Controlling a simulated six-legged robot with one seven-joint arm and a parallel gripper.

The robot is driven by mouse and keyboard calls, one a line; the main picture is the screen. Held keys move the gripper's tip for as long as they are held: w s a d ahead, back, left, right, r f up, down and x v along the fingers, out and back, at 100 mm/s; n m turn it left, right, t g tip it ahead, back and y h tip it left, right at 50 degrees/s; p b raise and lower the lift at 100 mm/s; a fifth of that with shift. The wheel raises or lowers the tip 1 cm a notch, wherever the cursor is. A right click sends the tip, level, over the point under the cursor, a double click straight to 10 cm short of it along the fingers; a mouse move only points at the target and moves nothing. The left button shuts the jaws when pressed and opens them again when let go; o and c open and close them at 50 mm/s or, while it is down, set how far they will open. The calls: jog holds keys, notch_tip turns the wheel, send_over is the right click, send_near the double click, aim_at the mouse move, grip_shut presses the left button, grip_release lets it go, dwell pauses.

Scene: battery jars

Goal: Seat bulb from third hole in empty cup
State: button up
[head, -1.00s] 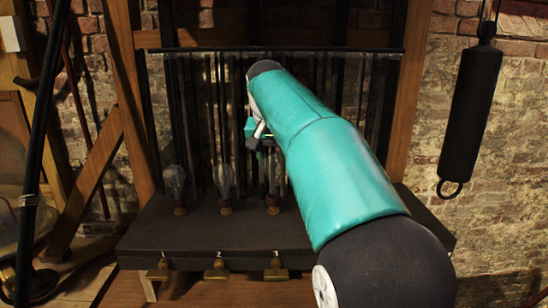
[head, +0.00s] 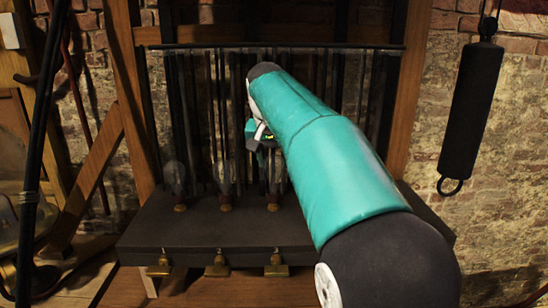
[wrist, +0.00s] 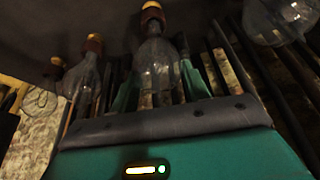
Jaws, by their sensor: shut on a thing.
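My gripper (head: 262,140) is over the right part of the dark shelf (head: 220,240), mostly hidden by my teal arm in the head view. In the wrist view, which looks upside down, my gripper (wrist: 156,84) has a teal finger on each side of a clear glass bulb (wrist: 155,58) and is shut on it. The bulb's red and yellow base points toward the shelf. In the head view a bulb (head: 272,182) shows below my gripper, above a brass cup (head: 273,207). Two more bulbs stand to its left, one in the middle (head: 225,176) and one at far left (head: 174,176). Anything behind my arm is hidden.
Several dark vertical rods (head: 195,110) stand behind the bulbs, under a thin dark crossbar (head: 200,47). Brass tabs (head: 217,267) line the shelf's front edge. A neighbouring bulb (wrist: 82,72) is close beside the held one. A dark cylinder (head: 472,110) hangs at right.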

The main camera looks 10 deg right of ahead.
jog(key=shift+f, duration=0.7)
dwell(0.7)
jog(key=o, duration=1.2)
jog(key=shift+c, duration=0.2)
jog(key=v, duration=1.3)
jog(key=s+d+f+n+t+y, duration=0.1)
jog(key=s+f+n, duration=0.3)
jog(key=s+f, duration=2.3)
jog(key=shift+s+d+f+t+y, duration=0.3)
jog(key=shift+s+d+f+y, duration=0.1)
jog(key=shift+s, duration=0.45)
